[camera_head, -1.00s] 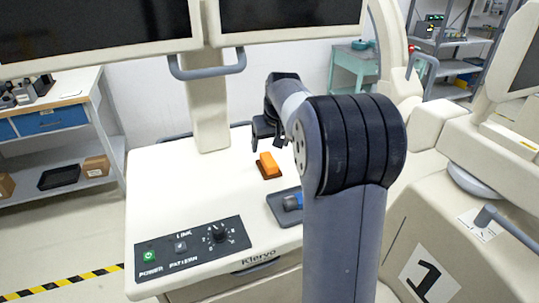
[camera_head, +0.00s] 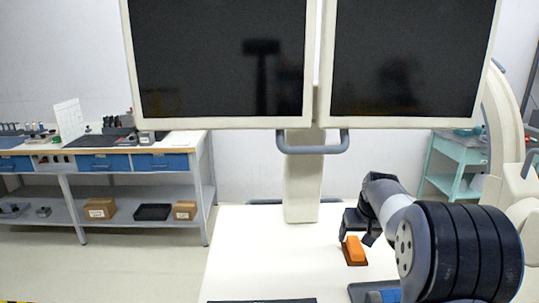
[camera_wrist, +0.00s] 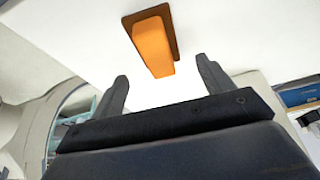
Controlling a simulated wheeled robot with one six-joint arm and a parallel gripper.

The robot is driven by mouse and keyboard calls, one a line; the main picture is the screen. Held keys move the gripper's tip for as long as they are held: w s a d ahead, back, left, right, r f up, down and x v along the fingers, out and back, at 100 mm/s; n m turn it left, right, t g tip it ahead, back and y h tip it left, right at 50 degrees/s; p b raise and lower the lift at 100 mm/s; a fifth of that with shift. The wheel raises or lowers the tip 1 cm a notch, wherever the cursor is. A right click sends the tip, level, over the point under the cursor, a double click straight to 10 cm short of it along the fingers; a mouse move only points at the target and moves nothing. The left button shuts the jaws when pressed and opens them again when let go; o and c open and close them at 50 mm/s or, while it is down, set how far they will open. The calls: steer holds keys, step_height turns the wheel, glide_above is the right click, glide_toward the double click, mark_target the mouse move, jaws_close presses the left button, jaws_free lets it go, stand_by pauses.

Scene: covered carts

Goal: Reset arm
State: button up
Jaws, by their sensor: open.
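My gripper (camera_head: 362,226) is at the end of my dark, bent arm, above the white cart top (camera_head: 248,245). In the wrist view my gripper (camera_wrist: 160,85) shows two dark fingers spread apart with nothing between them. An orange block (camera_head: 355,248) sits on a small dark brown base on the cart top, close to the gripper in the head view. The orange block (camera_wrist: 153,47) also shows in the wrist view, beyond the fingertips and apart from them.
Two dark monitors (camera_head: 222,60) on a post (camera_head: 302,180) stand behind the cart top, with a grey handle (camera_head: 312,143) below them. A dark tray with a blue item (camera_head: 388,296) lies at the lower right. A workbench (camera_head: 105,158) stands at the left.

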mark_target(356, 245)
steer(key=x, duration=0.5)
steer(key=shift+s+f+p, duration=0.3)
steer(key=shift+s+p, duration=0.05)
steer(key=shift+p, duration=0.05)
steer(key=shift+w, duration=0.15)
steer(key=shift+r, duration=0.1)
steer(key=shift+r, duration=0.2)
steer(key=shift+f, duration=0.2)
